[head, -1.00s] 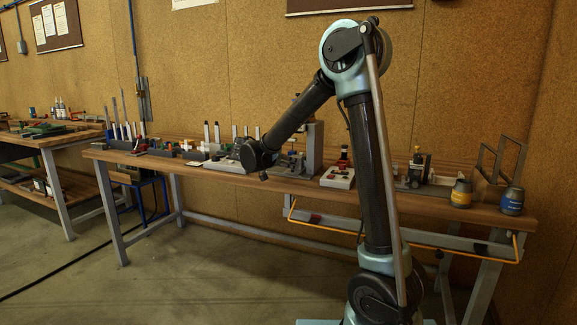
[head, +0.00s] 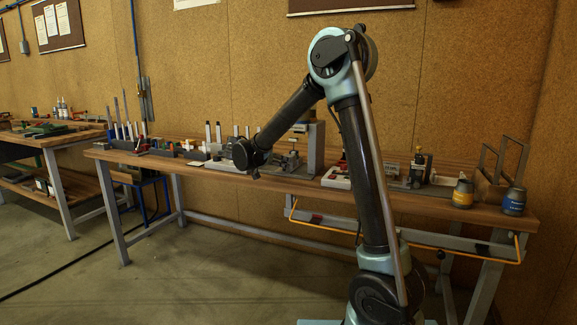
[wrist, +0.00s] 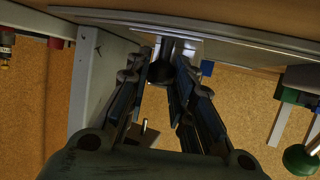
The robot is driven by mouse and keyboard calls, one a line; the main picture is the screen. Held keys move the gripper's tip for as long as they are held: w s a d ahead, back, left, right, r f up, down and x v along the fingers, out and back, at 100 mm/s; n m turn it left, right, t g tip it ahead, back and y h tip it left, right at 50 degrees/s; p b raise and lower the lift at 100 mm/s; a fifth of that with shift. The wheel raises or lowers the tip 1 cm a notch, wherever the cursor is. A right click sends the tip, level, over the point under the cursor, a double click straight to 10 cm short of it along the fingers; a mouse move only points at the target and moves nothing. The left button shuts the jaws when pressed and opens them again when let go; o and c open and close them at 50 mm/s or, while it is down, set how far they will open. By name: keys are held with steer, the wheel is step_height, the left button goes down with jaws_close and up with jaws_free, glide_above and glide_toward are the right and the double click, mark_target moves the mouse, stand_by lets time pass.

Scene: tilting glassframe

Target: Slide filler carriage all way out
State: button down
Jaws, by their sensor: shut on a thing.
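In the wrist view, which appears upside down, my gripper (wrist: 166,62) has its two fingers around a dark round knob or handle (wrist: 160,73). The knob joins a shiny grey plate (wrist: 190,48) beside a long grey rail (wrist: 235,38); this looks like the carriage, though its exact outline is unclear. In the head view, the machine with its tall grey column (head: 316,148) stands on the bench. My forearm reaches down-left to the machine's left part, and my wrist hides much of the carriage area. The fingertips cannot be made out there.
The wooden bench (head: 385,195) holds a row of white-topped tools left of my wrist and a white tray (head: 336,178) on the right. A yellow jar (head: 463,193) and a blue-labelled jar (head: 513,201) stand near the right end. The floor in front is clear.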

steer(key=w+a, duration=0.1)
steer(key=a, duration=0.2)
steer(key=w+a, duration=0.1)
steer(key=a, duration=0.1)
steer(key=w+a, duration=0.1)
steer(key=a, duration=0.2)
steer(key=shift+w+a+r, duration=0.1)
steer(key=shift+w+a, duration=0.05)
steer(key=shift+a, duration=0.2)
steer(key=c, duration=1.7)
jaws_free()
steer(key=shift+a, duration=0.15)
steer(key=shift+s, duration=0.2)
steer(key=v, duration=1.1)
steer(key=shift+s+a, duration=0.2)
